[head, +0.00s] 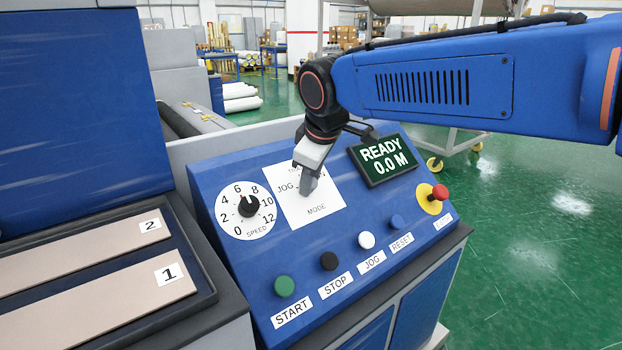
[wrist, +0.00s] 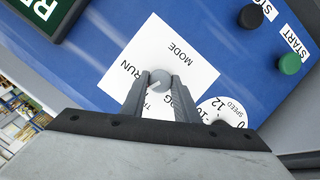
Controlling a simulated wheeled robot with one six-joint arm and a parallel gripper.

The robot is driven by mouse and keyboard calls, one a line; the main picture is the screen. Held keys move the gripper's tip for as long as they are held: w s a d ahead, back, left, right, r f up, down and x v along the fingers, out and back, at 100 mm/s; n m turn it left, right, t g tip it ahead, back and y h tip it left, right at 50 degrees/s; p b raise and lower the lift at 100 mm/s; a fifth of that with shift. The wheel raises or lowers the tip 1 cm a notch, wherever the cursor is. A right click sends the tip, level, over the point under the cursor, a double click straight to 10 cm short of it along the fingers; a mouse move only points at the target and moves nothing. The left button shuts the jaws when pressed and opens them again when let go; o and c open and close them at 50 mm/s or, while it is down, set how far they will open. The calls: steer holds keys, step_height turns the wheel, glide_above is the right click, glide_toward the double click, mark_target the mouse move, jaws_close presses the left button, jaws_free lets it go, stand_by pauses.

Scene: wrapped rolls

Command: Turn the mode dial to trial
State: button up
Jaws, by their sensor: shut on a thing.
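The mode dial is a small round grey knob (wrist: 160,79) on a white square plate (head: 325,205) labelled MODE. In the wrist view it sits between the two fingertips of my gripper (wrist: 160,88), which is shut on it. A pale line on the knob points to the lower left in that view, roughly between RUN and the partly covered label starting with T; its exact setting is hard to tell. In the head view my gripper (head: 309,182) reaches down onto the plate and hides the knob and most of its labels. JOG shows left of the fingers.
The speed dial (head: 248,206) is just left of the plate. A screen (head: 383,160) reading READY 0.0 M is at upper right. Green (head: 285,286), black (head: 329,261), white (head: 366,240) and blue (head: 397,222) buttons line the front. A red stop button (head: 439,192) is far right.

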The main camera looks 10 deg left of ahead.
steer(key=shift+s+n+t, duration=0.1)
steer(key=shift+n+t, duration=0.4)
steer(key=shift+n, duration=1.4)
steer(key=o, duration=1.1)
steer(key=shift+c, duration=0.2)
steer(key=v, duration=1.7)
steer(key=shift+s, duration=0.25)
